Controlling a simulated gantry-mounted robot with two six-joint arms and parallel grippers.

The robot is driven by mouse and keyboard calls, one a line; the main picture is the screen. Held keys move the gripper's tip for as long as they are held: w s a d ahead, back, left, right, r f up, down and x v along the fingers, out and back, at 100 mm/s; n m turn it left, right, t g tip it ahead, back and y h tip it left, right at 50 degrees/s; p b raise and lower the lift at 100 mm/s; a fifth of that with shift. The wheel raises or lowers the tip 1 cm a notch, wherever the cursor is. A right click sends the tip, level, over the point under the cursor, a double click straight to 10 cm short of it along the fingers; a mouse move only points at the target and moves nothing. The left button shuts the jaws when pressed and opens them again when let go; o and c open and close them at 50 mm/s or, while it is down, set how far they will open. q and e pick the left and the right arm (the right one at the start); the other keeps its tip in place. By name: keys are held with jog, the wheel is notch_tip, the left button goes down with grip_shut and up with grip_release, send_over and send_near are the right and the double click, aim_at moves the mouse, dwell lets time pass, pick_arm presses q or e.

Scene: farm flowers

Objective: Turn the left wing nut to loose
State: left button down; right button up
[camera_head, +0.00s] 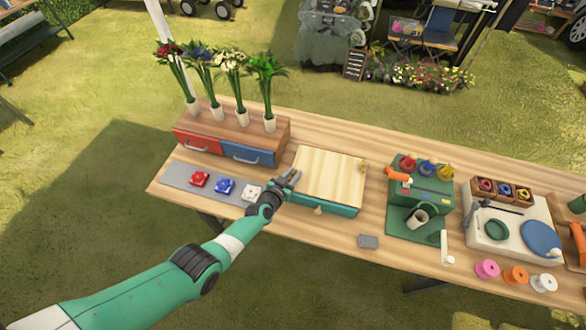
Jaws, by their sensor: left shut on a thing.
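A flower press with a pale wooden top board (331,172) and a teal base (335,209) lies on the table. My left gripper (290,178) reaches in from the lower left and is shut at the press's left edge. The left wing nut is hidden between or behind its fingers, so its turn cannot be read. A small brass-coloured wing nut (362,166) shows at the right edge of the board, and a knob (318,210) shows at the front. My right gripper is not in view.
A grey mat (222,191) with red, blue and white small items lies left of the press, close to my left wrist. Behind it is a drawer box (245,155) with flower vases on top.

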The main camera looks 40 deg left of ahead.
pick_arm(q)
jog(key=shift+w+d+r+n+y, duration=0.1)
jog(key=shift+d+r+n+y, duration=0.05)
jog(key=shift+n+y, duration=0.65)
jog(key=shift+y, duration=0.2)
jog(key=n+g+y+b, duration=0.2)
jog(key=n+b, duration=0.1)
jog(key=b, duration=0.1)
jog(key=f+n+g+y+b, duration=0.1)
jog(key=n+g+y+b, duration=0.2)
jog(key=b, duration=0.2)
jog(key=shift+f+y+b, duration=0.1)
jog(key=shift+y+b, duration=0.2)
jog(key=n+g+y+b, duration=0.1)
jog(key=n+g+b, duration=0.1)
jog(key=b, duration=0.5)
jog(key=n+g+y+b, duration=0.1)
jog(key=n+g+b, duration=0.1)
jog(key=b, duration=0.5)
jog(key=shift+r+n+g+b, duration=0.2)
jog(key=shift+n+g+b, duration=0.1)
jog(key=shift+g, duration=0.1)
jog(key=shift+r+b, duration=0.2)
jog(key=shift+b, duration=0.15)
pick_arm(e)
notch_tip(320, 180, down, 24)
pick_arm(q)
jog(key=shift+r, duration=0.1)
